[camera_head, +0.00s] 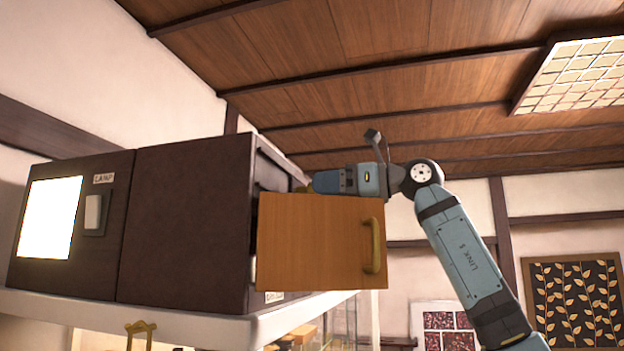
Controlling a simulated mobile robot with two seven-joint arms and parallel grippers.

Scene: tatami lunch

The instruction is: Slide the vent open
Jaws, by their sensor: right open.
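No part in view is clearly a vent. A dark brown cabinet (185,225) stands at the left, and its right side shows a narrow dark frame (275,160) seen at a steep angle. An orange wooden panel (310,245) with a brass handle (374,245) stands out from that side and hides much of it. My right gripper (304,186) is open and points left, just above and behind the panel's top edge, close to the cabinet's side. Its fingertips are mostly hidden, and I cannot tell whether they touch anything. My left gripper is not in view.
The cabinet rests on a white ledge (200,325). Its front has a glowing white panel (48,218) and a switch (95,213) labelled LAMP. A brass handle (139,332) shows below the ledge.

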